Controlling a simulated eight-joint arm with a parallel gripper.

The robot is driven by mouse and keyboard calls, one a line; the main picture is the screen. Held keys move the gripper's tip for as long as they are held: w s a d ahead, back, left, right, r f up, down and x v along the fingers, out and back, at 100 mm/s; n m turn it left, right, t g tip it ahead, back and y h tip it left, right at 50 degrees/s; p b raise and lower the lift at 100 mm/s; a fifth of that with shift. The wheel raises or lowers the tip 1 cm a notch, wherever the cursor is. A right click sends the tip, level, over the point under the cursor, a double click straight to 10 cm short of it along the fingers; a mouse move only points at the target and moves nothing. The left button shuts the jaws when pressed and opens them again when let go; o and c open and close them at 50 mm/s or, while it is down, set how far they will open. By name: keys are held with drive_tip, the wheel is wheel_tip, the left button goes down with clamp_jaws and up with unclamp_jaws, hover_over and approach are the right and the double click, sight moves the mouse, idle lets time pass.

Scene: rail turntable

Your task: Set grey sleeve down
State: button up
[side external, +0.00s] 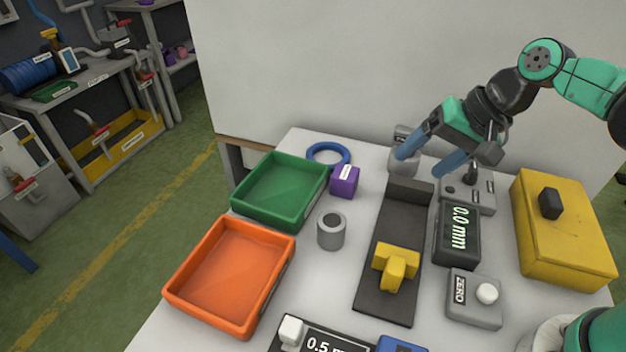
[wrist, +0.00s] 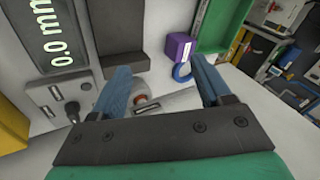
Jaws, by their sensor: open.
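The grey sleeve (side external: 331,231) is a short hollow cylinder. It stands upright on the white table, open end up, between the trays and the dark gauge base (side external: 388,296). My gripper (side external: 428,160) is open, with its blue fingers spread beyond the far end of the gauge base. It is well apart from the sleeve, to its upper right. In the wrist view my gripper (wrist: 160,75) shows nothing clasped between its fingers. I cannot make out the sleeve in that view.
An orange tray (side external: 175,290) and a green tray (side external: 238,203) sit left. A purple block (side external: 344,182) and blue ring (side external: 328,146) lie near the green tray. A yellow slider (side external: 396,266), readout (side external: 457,248), ZERO button box (side external: 472,310) and yellow case (side external: 570,245) crowd the right.

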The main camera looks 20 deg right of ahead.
sight(333, 220)
drive_tip(key=w+a+f+m+g+y, duration=0.1)
drive_tip(key=a+f+m+y, duration=0.1)
drive_tip(key=m+y, duration=0.1)
drive_tip(key=w+a+f+m+g+y, duration=0.1)
drive_tip(key=a+f+m+g+y, duration=0.1)
drive_tip(key=m+y, duration=0.1)
drive_tip(key=w+a+f+m+g+y, duration=0.2)
drive_tip(key=a+f+m, duration=0.1)
drive_tip(key=shift+m+y, duration=0.4)
drive_tip(key=shift+s+a+f+m+g+y, duration=0.2)
drive_tip(key=shift+f+m+g+y, duration=0.3)
drive_tip(key=shift+s+a+f, duration=0.15)
drive_tip(key=shift+a+f, duration=0.15)
drive_tip(key=shift+a, duration=0.15)
drive_tip(key=shift+x, duration=2.4)
drive_tip(key=shift+r, duration=0.1)
drive_tip(key=shift+c, duration=0.2)
clamp_jaws()
